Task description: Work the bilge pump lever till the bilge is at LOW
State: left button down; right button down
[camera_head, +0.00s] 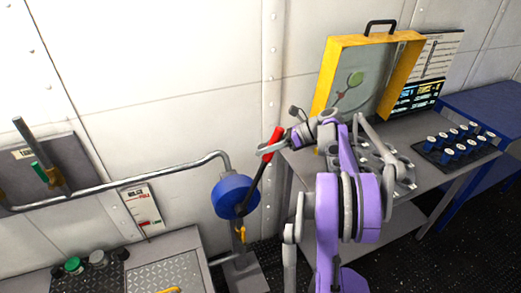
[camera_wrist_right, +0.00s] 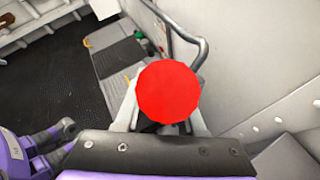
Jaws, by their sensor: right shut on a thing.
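The bilge pump lever is a dark rod with a red grip (camera_head: 272,141), rising from the blue pump body (camera_head: 232,197) and tilted to the right. My right gripper (camera_head: 279,146) is shut on the lever near its red grip. In the right wrist view the round red end of the grip (camera_wrist_right: 168,92) sits between the fingers and hides much of the rod. A small white gauge card (camera_head: 143,208) with red and green marks is on the wall left of the pump. Its reading is too small to tell.
A grey pipe (camera_head: 110,192) runs along the wall to the pump. A grey workbench at right holds a yellow-framed case (camera_head: 321,85) and a dark tray of blue-and-white pieces (camera_head: 446,157). A low deck box (camera_head: 165,275) stands at front left.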

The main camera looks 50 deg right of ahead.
jog(key=c, duration=0.5)
grip_release()
jog(key=v, duration=1)
jog(key=shift+s+d+r, duration=0.15)
jog(key=shift+s+d, duration=0.1)
